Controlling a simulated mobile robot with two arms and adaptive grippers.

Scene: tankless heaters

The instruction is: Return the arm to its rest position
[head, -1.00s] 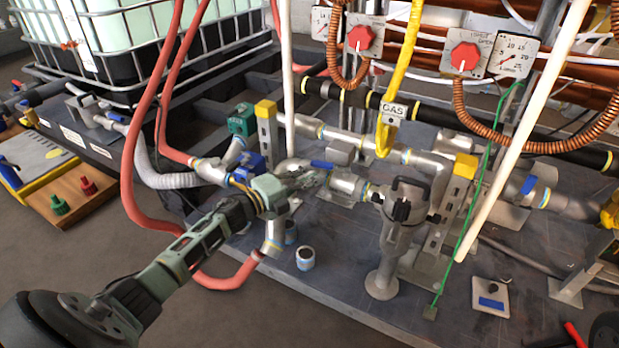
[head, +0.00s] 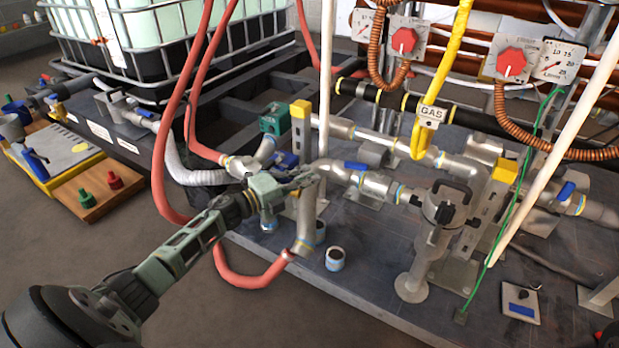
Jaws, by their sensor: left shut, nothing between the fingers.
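My left arm comes in from the lower left of the head view. Its green-grey gripper (head: 305,181) is shut and empty. In the picture it overlaps the silver pipework, near a blue-handled valve (head: 357,166); I cannot tell whether it touches the pipe. The metal filter canister (head: 440,210) with a black handle stands to the right of the gripper. My right gripper is not in view.
Red hoses (head: 165,150) hang beside and behind my left arm. A yellow hose with a GAS tag (head: 431,114) and a white pole (head: 560,140) stand to the right. A small open cup (head: 335,258) sits on the dark platform (head: 380,285).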

